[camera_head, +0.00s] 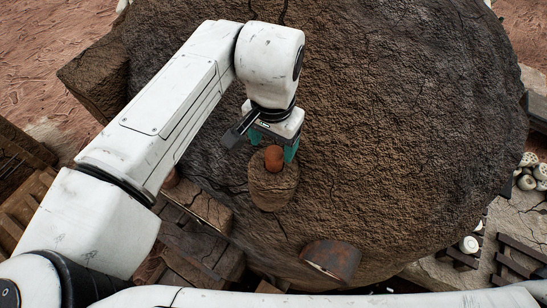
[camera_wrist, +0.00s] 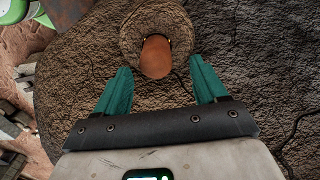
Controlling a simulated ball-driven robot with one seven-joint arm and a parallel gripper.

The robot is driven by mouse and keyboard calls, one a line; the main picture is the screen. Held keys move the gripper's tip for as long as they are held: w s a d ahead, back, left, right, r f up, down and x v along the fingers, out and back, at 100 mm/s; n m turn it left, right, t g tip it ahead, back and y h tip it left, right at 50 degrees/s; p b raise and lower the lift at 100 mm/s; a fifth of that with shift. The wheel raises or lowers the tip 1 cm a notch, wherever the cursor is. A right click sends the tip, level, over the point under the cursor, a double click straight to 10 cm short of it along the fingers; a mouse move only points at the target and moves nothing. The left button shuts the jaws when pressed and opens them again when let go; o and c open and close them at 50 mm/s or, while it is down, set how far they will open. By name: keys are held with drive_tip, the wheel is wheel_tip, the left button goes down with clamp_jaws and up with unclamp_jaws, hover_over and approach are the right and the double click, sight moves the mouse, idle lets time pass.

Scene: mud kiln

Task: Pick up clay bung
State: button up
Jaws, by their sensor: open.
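The clay bung (camera_head: 274,157) is a small orange-brown rounded plug. It sits in the end of a short round mud spout (camera_head: 273,188) on the kiln's side. In the wrist view the bung (camera_wrist: 155,57) shows in the upper middle, set in the spout's round end (camera_wrist: 158,22). My gripper (camera_head: 272,158) is at the bung in the head view. In the wrist view its two teal fingers (camera_wrist: 157,75) are apart, one on each side and a little below the bung. Nothing is held. Whether a finger touches the bung or spout cannot be told.
The large cracked mud kiln (camera_head: 400,130) fills most of the head view. A rusty curved piece (camera_head: 332,259) juts out at its lower edge. Wooden pallets (camera_head: 200,250) lie lower left. Pale round objects (camera_head: 528,172) and dark slats (camera_head: 515,258) are at the right.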

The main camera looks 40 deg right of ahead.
sight(275, 151)
drive_tip(key=shift+s+f+p, duration=0.15)
drive_tip(key=shift+f+p, duration=0.1)
drive_tip(key=shift+f, duration=1.05)
drive_tip(key=shift+s+f+p, duration=0.15)
drive_tip(key=shift+f+p, duration=0.1)
drive_tip(key=shift+f, duration=1.05)
drive_tip(key=c, duration=1.3)
drive_tip(key=shift+o, duration=0.2)
